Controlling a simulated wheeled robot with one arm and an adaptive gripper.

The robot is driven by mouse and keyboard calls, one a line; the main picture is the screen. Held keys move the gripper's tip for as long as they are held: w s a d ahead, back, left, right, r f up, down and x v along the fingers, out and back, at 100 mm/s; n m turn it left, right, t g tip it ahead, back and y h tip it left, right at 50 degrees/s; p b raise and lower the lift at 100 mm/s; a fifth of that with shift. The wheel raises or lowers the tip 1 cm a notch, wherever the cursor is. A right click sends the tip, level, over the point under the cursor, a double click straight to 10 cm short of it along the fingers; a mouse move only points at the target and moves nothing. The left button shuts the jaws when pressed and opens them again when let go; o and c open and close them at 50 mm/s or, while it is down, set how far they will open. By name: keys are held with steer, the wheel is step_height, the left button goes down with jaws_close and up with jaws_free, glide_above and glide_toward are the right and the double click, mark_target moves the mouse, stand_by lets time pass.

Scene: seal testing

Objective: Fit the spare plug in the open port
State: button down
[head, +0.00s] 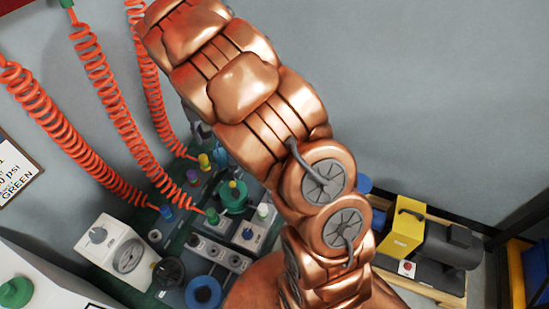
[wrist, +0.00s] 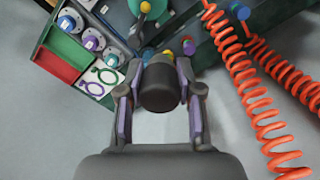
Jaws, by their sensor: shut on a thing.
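My gripper (wrist: 161,68) is in the wrist view, its two fingers on either side of a dark grey cylindrical plug (wrist: 160,88), which it holds. The far end of the plug is hidden from the camera. I cannot tell which port is open, or whether the plug touches the rig. In the head view the rig (head: 172,238) is partly behind my copper arm, and my gripper cannot be made out there.
Orange coiled hoses (wrist: 243,85) hang close on the right in the wrist view. At left are round white-rimmed fittings (wrist: 93,40), a red tray section (wrist: 57,67) and a white card with rings (wrist: 98,92). A yellow and black machine (head: 405,232) stands right in the head view.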

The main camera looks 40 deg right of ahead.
steer(key=shift+s+d+f+m+b, duration=1.25)
steer(key=shift+d+f+m+b, duration=1.5)
steer(key=shift+d+f+m, duration=1.5)
steer(key=shift+s+d+f+m+b, duration=1.25)
steer(key=shift+d+f+m+b, duration=1.7)
steer(key=shift+f, duration=2.45)
steer(key=shift+s+d+f+m+b, duration=1.25)
steer(key=shift+d+f+m+b, duration=1.35)
steer(key=shift+d+f+m, duration=1.7)
steer(key=shift+n, duration=0.5)
steer(key=shift+a+f+b, duration=0.15)
steer(key=shift+a+f, duration=0.1)
steer(key=shift+f, duration=0.4)
steer(key=shift+a+f+b, duration=0.2)
steer(key=shift+f, duration=0.45)
steer(key=shift+a+f+b, duration=0.15)
steer(key=shift+a+f, duration=0.1)
steer(key=shift+f, duration=0.4)
steer(key=c, duration=0.7)
jaws_free()
steer(key=r, duration=1.2)
steer(key=shift+w+d+r, duration=0.1)
steer(key=shift+w, duration=0.1)
